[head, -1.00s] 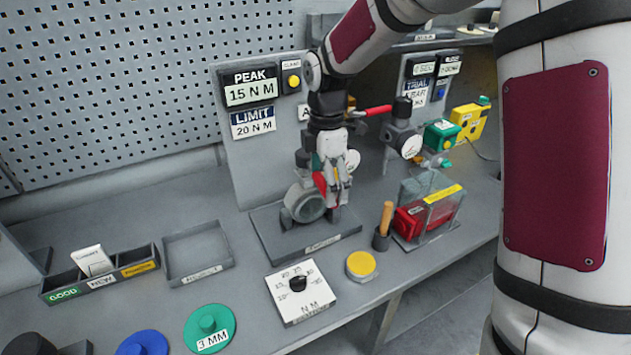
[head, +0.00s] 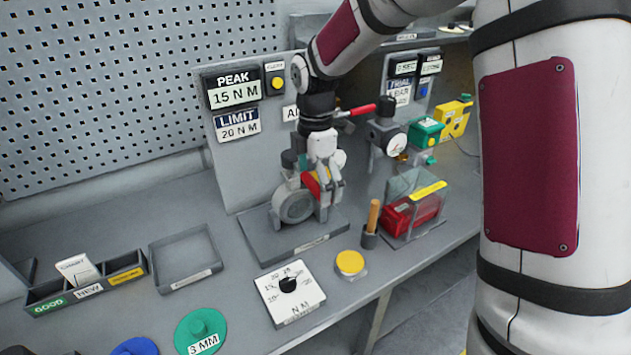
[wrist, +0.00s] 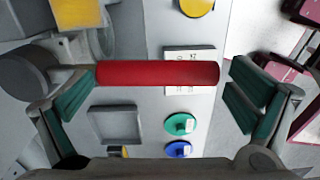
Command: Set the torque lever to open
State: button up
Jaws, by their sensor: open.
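The torque lever has a red handle (wrist: 157,73), seen in the wrist view as a bar running from a grey round hub at left toward the right. In the head view part of its red (head: 311,186) shows beside my fingers, above the grey round valve body (head: 293,205) on its base plate. My gripper (head: 331,192) is over the lever with fingers pointing down. In the wrist view my gripper (wrist: 157,98) is open, with green pads on either side of the handle and gaps visible. The fingers partly hide the lever in the head view.
A dial plate (head: 290,292) and yellow button (head: 350,263) lie in front. A wooden-handled tool (head: 373,217) and a clear-covered red box (head: 412,212) stand to the right. Displays reading PEAK 15 N M (head: 234,91) are behind. An empty tray (head: 185,258) lies left.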

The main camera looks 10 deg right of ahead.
notch_tip(320, 180, up, 12)
dwell(0.5)
jog(key=s+d+r+m+t, duration=0.1)
jog(key=s+r+m, duration=0.2)
jog(key=s+m, duration=0.3)
jog(key=s+d+r+m+t, duration=0.25)
jog(key=s+m, duration=0.25)
jog(key=s, duration=0.4)
jog(key=s+d+f+m+t, duration=0.1)
jog(key=s+m+t, duration=0.1)
jog(key=s+m, duration=0.7)
jog(key=shift+s+f+m+b, duration=0.3)
jog(key=shift+s+f+b, duration=0.05)
jog(key=shift+s, duration=0.6)
